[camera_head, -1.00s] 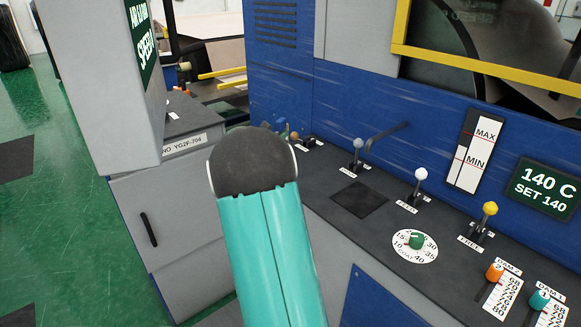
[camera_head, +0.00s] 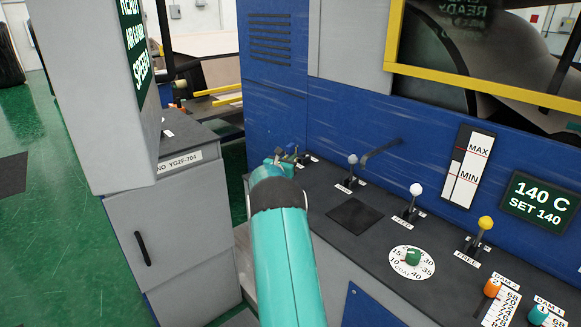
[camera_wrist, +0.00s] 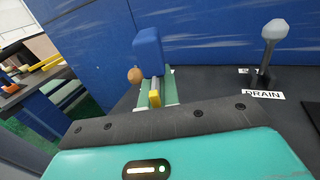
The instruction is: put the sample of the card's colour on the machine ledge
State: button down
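My gripper (camera_head: 280,165) is at the far end of my teal arm, over the far left end of the machine's dark ledge (camera_head: 322,197). In the wrist view a blue block (camera_wrist: 148,52) stands upright just beyond my wrist, with a small yellow piece (camera_wrist: 154,98) and a pale green strip below it. A round brown-orange ball (camera_wrist: 135,75) shows left of the block. I cannot tell whether the blue block is held, and the fingers are not clear. No colour card can be made out.
The ledge carries a dark square pad (camera_head: 354,215), a grey-knobbed lever (camera_head: 352,160), a white-knobbed lever (camera_head: 415,190), a yellow-knobbed lever (camera_head: 485,223) and a green dial knob (camera_head: 412,257). A blue machine wall rises behind. A grey cabinet (camera_head: 170,230) stands left, across a gap.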

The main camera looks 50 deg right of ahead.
jog(key=shift+w+d+f, duration=0.1)
jog(key=shift+d+f, duration=0.1)
jog(key=shift+f, duration=1.55)
jog(key=shift+f, duration=0.1)
jog(key=c, duration=1.6)
grip_release()
jog(key=shift+f, duration=0.1)
jog(key=shift+c, duration=0.2)
jog(key=shift+a+r, duration=0.15)
jog(key=shift+r, duration=0.05)
jog(key=s+a, duration=0.2)
jog(key=a, duration=0.9)
jog(key=shift+a, duration=0.25)
